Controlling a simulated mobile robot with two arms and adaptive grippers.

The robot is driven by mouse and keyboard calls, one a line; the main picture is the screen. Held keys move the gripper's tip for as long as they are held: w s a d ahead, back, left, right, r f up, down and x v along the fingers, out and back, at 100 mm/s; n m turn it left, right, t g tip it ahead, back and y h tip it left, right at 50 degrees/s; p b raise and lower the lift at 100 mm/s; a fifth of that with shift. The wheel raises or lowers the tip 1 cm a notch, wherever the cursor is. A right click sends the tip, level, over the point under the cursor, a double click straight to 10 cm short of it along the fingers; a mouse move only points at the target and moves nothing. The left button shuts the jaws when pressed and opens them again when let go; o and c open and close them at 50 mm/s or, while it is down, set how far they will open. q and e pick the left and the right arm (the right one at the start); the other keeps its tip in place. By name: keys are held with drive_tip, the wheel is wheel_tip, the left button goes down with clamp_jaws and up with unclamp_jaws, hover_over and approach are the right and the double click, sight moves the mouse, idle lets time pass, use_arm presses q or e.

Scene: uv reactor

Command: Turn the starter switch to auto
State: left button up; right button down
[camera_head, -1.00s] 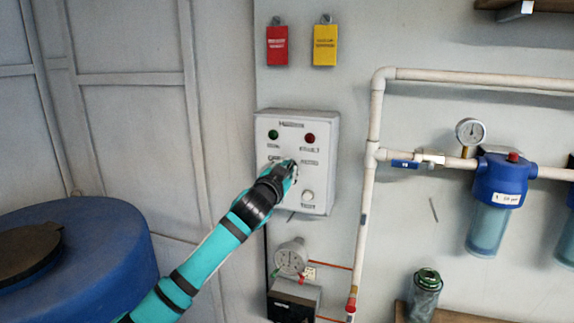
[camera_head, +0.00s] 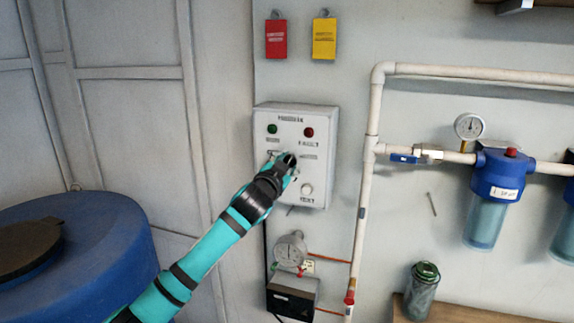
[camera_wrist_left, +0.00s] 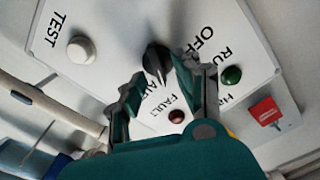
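The starter switch is a black rotary knob (camera_wrist_left: 156,62) on the face of the white control box (camera_head: 325,118). The OFF label is beside it, and another label, partly covered by my finger, looks like AUTO. My left gripper (camera_head: 284,160) is at the middle of the box face and hides most of the knob in the head view. In the left wrist view, the fingers of my left gripper (camera_wrist_left: 160,76) are apart, one on each side of the knob. The right-hand finger is close to it; contact is unclear. The knob's exact pointing direction is hard to read. My right gripper is not in view.
The box carries a green lamp (camera_head: 272,129), a red lamp (camera_head: 309,132) and a white TEST button (camera_head: 306,189). White piping (camera_head: 373,180) runs right of it.

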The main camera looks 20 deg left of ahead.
use_arm(q)
drive_tip(key=shift+s, duration=0.1)
drive_tip(key=s, duration=1.2)
drive_tip(key=shift+a, duration=0.25)
drive_tip(key=shift+w+f, duration=0.15)
